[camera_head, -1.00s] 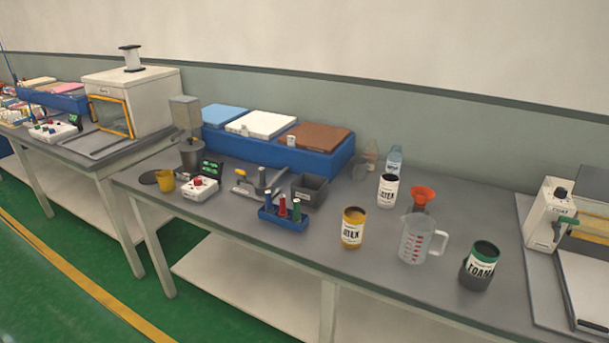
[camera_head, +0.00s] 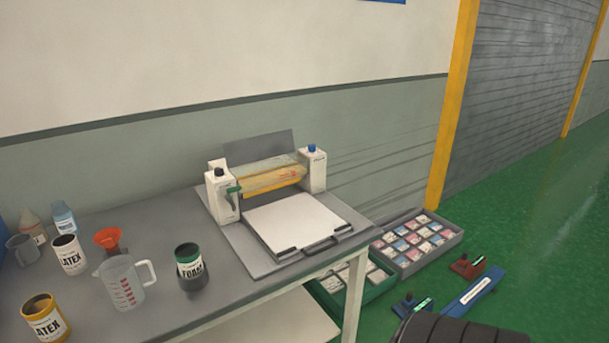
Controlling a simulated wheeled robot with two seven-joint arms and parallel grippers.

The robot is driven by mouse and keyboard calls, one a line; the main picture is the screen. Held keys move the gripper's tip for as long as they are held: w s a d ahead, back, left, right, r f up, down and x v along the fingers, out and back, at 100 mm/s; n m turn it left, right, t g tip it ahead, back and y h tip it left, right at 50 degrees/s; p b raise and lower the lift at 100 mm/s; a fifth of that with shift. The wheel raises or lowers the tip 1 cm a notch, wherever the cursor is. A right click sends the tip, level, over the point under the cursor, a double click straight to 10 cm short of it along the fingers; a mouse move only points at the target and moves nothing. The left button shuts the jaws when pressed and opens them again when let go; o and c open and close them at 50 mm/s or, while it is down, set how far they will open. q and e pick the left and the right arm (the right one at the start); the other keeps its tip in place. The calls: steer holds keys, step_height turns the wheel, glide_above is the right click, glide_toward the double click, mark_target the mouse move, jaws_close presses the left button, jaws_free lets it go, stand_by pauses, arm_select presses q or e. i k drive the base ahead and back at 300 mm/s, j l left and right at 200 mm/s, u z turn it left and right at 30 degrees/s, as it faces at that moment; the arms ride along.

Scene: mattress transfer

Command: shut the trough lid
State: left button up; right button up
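A white roller machine (camera_head: 222,197) stands at the right end of the table. Between its two white end housings lies a long yellow-orange part (camera_head: 270,184), which may be the trough or a roller. A flat grey panel (camera_head: 258,148) stands raised behind it and looks like an open lid; I cannot tell for sure. A white flat plate (camera_head: 298,224) with a black handle lies in front of the yellow part. Neither of my grippers is in view.
The grey table (camera_head: 150,225) holds a clear measuring jug (camera_head: 120,284), a green-topped foam can (camera_head: 189,266), latex cans (camera_head: 69,255) and an orange funnel (camera_head: 108,238). A grey crate (camera_head: 418,244) and a green crate (camera_head: 352,290) stand on the floor beside the table.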

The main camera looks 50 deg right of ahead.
mark_target(245, 151)
steer(key=z, duration=1.45)
steer(key=k+l+z, duration=0.1)
steer(key=z, duration=0.15)
